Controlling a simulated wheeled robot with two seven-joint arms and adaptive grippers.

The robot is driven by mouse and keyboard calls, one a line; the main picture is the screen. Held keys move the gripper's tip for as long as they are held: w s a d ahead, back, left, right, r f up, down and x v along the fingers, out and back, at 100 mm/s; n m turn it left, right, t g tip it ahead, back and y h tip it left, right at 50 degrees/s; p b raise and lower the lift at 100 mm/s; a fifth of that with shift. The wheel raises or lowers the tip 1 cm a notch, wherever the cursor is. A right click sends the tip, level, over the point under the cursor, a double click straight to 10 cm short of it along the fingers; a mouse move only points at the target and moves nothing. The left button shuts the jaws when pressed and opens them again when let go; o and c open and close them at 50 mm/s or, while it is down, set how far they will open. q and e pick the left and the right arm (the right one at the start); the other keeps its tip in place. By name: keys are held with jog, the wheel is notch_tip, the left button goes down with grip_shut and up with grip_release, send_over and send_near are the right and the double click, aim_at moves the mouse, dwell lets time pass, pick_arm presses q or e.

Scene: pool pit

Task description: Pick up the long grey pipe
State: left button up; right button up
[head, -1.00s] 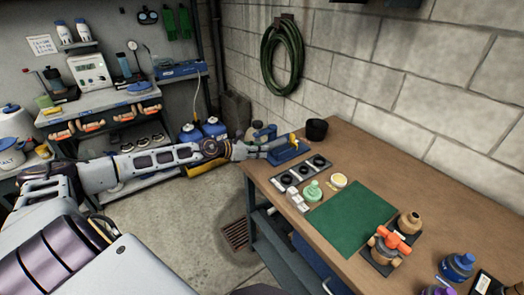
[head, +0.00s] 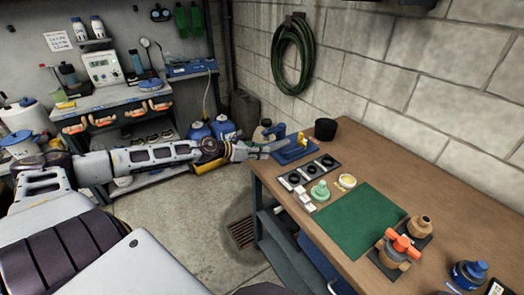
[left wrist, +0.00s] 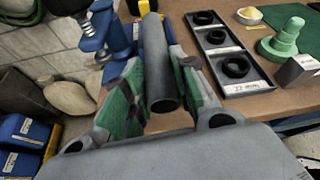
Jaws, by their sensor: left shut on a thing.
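The long grey pipe (left wrist: 158,65) lies between the green-padded fingers of my left gripper (left wrist: 148,92) in the left wrist view, its hollow near end towards the camera. The fingers are shut on it. In the head view my left gripper (head: 248,151) reaches the far left corner of the workbench, with the pipe (head: 272,147) pointing towards a blue vise (head: 297,152). I cannot tell whether the pipe still touches the vise. The vise also shows beside the pipe in the left wrist view (left wrist: 118,42). My right gripper is not in view.
The wooden workbench (head: 440,222) holds a black cup (head: 325,129), a tray of black rings (head: 308,172), a green fitting (head: 320,191), a green mat (head: 360,221) and an orange-handled valve (head: 398,248). Blue-topped jugs (head: 222,127) stand behind my left arm.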

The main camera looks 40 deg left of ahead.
pick_arm(q)
jog(key=shift+s+a, duration=0.2)
jog(key=shift+s, duration=0.2)
jog(key=shift+s+a, duration=0.3)
jog(key=shift+s, duration=0.2)
jog(key=s+a+p, duration=0.4)
jog(key=s, duration=0.4)
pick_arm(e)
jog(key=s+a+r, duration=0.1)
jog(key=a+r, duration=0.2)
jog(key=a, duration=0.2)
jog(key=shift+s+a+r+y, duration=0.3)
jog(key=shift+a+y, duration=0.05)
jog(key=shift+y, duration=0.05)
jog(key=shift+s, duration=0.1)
